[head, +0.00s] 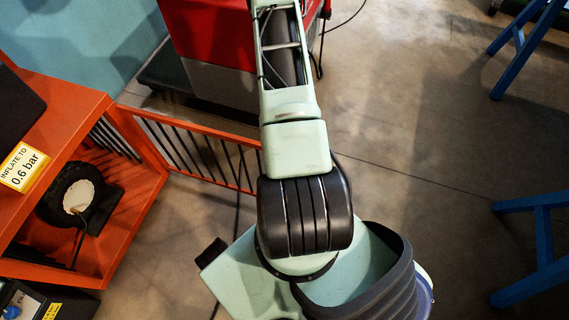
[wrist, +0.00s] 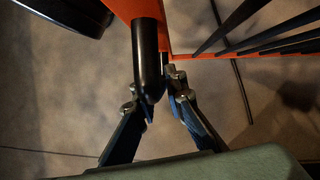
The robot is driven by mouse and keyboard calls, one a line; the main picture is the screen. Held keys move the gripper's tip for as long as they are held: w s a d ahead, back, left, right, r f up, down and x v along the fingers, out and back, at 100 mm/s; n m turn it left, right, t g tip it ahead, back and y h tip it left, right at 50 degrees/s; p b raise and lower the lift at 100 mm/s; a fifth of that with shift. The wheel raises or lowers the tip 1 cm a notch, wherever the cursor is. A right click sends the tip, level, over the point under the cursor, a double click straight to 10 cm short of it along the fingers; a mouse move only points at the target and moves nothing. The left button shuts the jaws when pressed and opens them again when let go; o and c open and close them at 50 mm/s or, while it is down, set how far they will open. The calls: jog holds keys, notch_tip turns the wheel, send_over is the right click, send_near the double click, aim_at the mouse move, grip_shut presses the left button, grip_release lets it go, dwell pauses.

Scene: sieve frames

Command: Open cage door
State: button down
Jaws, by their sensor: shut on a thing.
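The orange cage (head: 140,187) stands at the left in the head view, with a tyre (head: 62,196) visible inside. Its barred door (head: 190,125) stands swung out from the cage, reaching right across the floor until my arm hides its far end. In the wrist view the door's orange frame (wrist: 185,57) and dark bars (wrist: 275,35) run to the upper right. My gripper (wrist: 160,88) is shut on the black door handle (wrist: 146,45), its fingers at the handle's lower end. The head view does not show my gripper; my arm covers that spot.
A red and grey machine (head: 208,40) stands behind the door at the top. Blue stands (head: 525,45) are at the right edge, another blue frame (head: 543,240) below. Concrete floor (head: 420,130) is open right of my arm. A cable lies on the floor.

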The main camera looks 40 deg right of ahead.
jog(key=shift+w+d, duration=0.1)
jog(key=shift+d, duration=0.05)
dwell(0.3)
jog(key=c, duration=2)
grip_release()
jog(key=shift+o, duration=0.2)
jog(key=v, duration=1.2)
